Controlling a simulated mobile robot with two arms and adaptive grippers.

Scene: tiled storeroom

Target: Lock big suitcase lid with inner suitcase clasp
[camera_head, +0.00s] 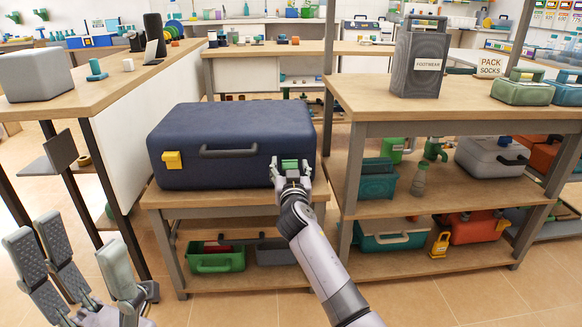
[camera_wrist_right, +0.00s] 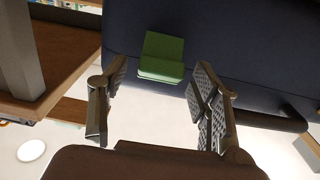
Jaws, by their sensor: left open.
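The big dark blue suitcase (camera_head: 225,130) lies flat on a wooden shelf unit, its lid down. A yellow clasp (camera_head: 172,160) is on its front at the left, a dark handle (camera_head: 228,152) in the middle. A green clasp (camera_head: 290,165) is on the front at the right; it also shows in the right wrist view (camera_wrist_right: 161,58). My right gripper (camera_head: 291,178) is at the green clasp. In the right wrist view its fingers are apart (camera_wrist_right: 158,95), with the clasp just beyond and between them. Contact cannot be told. My left gripper (camera_head: 85,262) is open and empty at lower left.
A table (camera_head: 75,95) with a grey box stands at left. A shelf unit (camera_head: 450,115) at right holds a grey "footwear" case (camera_head: 418,60), toolboxes and bottles. Green and dark bins (camera_head: 215,260) sit below the suitcase. Open tiled floor lies in front.

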